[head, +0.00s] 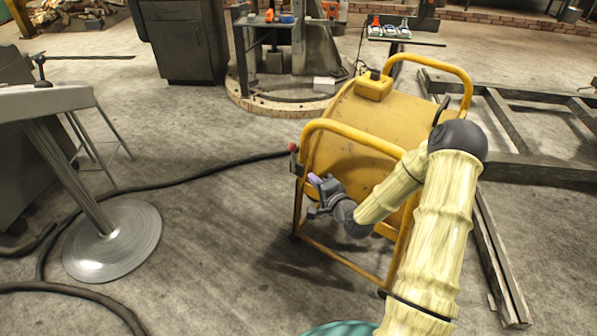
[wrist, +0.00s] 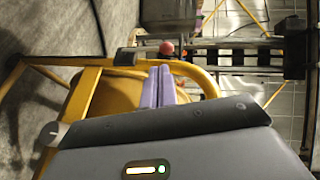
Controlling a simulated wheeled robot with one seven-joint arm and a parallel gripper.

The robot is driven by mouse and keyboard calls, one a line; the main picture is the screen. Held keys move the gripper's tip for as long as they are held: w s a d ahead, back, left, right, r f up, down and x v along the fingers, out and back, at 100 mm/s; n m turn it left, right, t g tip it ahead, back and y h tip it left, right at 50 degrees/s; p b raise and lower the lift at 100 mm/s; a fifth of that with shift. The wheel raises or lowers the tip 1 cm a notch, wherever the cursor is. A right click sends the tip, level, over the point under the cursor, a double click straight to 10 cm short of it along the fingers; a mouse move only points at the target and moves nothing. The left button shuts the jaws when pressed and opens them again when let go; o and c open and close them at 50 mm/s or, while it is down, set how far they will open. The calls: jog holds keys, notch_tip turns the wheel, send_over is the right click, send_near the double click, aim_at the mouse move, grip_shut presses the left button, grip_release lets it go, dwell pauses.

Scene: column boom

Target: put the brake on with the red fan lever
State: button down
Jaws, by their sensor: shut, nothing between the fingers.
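The yellow fan (head: 385,115) stands in a tubular frame on the concrete floor. A small lever with a red knob (head: 293,147) sits at the left front corner of its frame; the red knob (wrist: 167,48) also shows in the wrist view, just beyond my fingertips. My gripper (head: 314,179) is beside the left upright of the frame, slightly right of and below the knob. Its two purple fingers (wrist: 164,79) lie together in the wrist view, shut and empty. They look apart from the knob. The lever's lower part is hard to make out.
A dark hose (head: 190,180) runs across the floor to the fan. A round-based metal stand (head: 112,240) is at the left. Dark beams (head: 545,165) lie at the right. A machine on a round wooden base (head: 280,98) stands behind.

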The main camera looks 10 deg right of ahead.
aim_at(295, 149)
jog(key=shift+w+d+f+m+t+b, duration=0.2)
jog(key=shift+d+f+m+t+b, duration=0.2)
jog(key=shift+d+f+m+t, duration=0.45)
jog(key=shift+w+a+r+m, duration=0.1)
jog(key=shift+r+m, duration=0.1)
jog(key=shift+m, duration=0.05)
jog(key=b+x, duration=0.2)
jog(key=x, duration=1.1)
jog(key=shift+w+f, duration=0.1)
jog(key=shift+w, duration=0.35)
jog(key=shift+w, duration=0.1)
